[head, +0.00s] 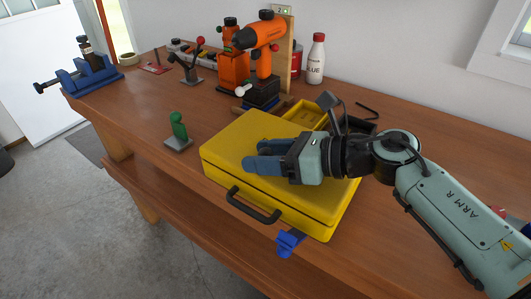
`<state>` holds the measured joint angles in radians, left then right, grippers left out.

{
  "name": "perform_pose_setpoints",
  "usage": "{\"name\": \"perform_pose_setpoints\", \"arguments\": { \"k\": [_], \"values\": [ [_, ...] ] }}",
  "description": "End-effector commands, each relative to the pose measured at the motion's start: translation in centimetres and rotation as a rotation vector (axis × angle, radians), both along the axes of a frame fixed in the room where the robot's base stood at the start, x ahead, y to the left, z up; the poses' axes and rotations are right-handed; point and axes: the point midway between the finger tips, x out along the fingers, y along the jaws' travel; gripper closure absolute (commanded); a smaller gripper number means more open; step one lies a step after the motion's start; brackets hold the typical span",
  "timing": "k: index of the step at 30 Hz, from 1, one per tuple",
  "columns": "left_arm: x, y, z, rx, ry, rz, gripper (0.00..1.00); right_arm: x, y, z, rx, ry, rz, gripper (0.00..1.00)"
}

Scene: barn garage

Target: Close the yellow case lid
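The yellow case (225,150) lies on the wooden workbench near its front edge. Its lid is down and looks flush with the base along the front seam; a small gap cannot be ruled out. A dark handle (253,206) sticks out at its front. My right gripper (254,155) comes in from the right and lies over the top of the lid, its blue fingers pointing left. Whether it touches the lid is unclear, and I cannot tell how far the fingers are apart. The gripper and arm hide part of the lid's right side. My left gripper is not in view.
A green object on a grey base (178,133) stands left of the case, and a blue clamp-like piece (288,242) sits at the front edge. Far left is a blue vise (92,74).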

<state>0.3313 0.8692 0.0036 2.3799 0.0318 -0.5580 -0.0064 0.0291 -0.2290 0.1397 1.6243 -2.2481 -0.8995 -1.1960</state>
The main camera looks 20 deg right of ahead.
Motion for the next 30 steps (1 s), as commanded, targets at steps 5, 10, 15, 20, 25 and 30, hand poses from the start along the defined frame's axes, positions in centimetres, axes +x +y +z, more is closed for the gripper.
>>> {"name": "perform_pose_setpoints", "arguments": {
  "k": [5,10,15,20,25,30],
  "values": [
    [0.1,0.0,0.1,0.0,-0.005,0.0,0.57,-0.3,-0.3,0.3,0.001,-0.002,-0.001,0.47],
    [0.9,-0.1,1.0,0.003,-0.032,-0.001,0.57,-1.7,-2.2,1.1,0.0,-0.004,-0.004,0.47],
    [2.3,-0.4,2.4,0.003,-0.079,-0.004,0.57,-4.0,-5.2,2.3,0.001,-0.002,-0.005,0.47],
    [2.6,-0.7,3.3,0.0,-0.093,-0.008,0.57,-5.9,-7.8,3.2,0.0,-0.002,-0.004,0.47],
    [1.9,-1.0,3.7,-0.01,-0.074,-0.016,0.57,-7.2,-9.6,3.7,0.0,-0.001,-0.002,0.47],
    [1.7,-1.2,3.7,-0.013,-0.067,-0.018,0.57,-7.7,-10.2,3.9,0.0,-0.001,-0.001,0.47]
  ]
}}
